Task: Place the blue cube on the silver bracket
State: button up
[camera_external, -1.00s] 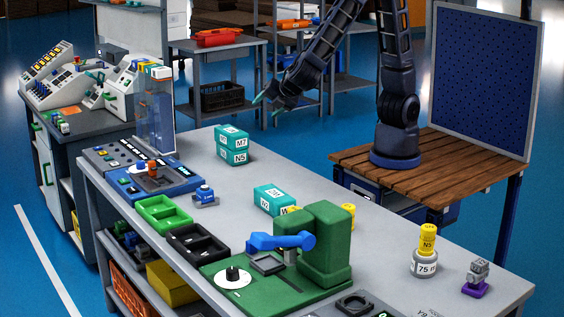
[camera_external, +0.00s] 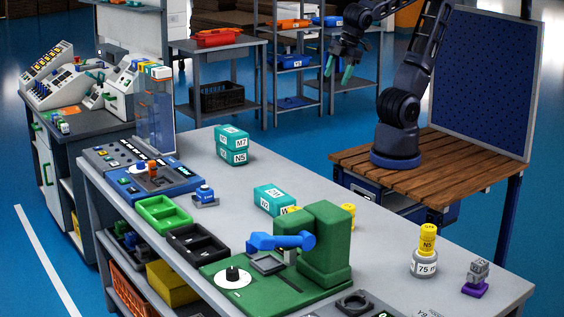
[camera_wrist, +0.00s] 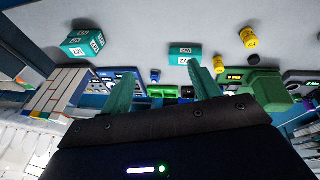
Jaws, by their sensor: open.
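A small blue block (camera_external: 203,191), which looks like the blue cube, is on the grey table near the blue control panel. It has a pale label and sits at a small grey piece (camera_external: 209,203); whether it rests on it I cannot tell. A blue block also shows small in the wrist view (camera_wrist: 155,75). A silver part (camera_external: 479,268) stands on a purple base at the table's right end; I cannot tell if it is the silver bracket. My gripper (camera_external: 338,69) is open and empty, high beyond the table, far from the block. Its green fingers (camera_wrist: 163,90) point out over the table in the wrist view.
Teal boxes (camera_external: 232,150), a green machine (camera_external: 326,245) with a blue arm, green (camera_external: 163,212) and black trays, and a yellow-topped bottle (camera_external: 425,260) stand on the table. The tabletop between the teal boxes and its far edge is clear.

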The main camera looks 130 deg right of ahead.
jog(key=shift+m+t+y, duration=0.7)
jog(key=shift+y, duration=0.2)
jog(key=shift+s+a+r, duration=0.25)
jog(key=shift+s+a, duration=0.3)
jog(key=shift+s, duration=0.1)
jog(key=shift+s+a+r, duration=0.2)
jog(key=shift+s+a, duration=0.4)
jog(key=shift+s, duration=0.05)
jog(key=shift+s+a+r, duration=0.25)
jog(key=shift+s+a, duration=0.3)
jog(key=shift+s, duration=0.1)
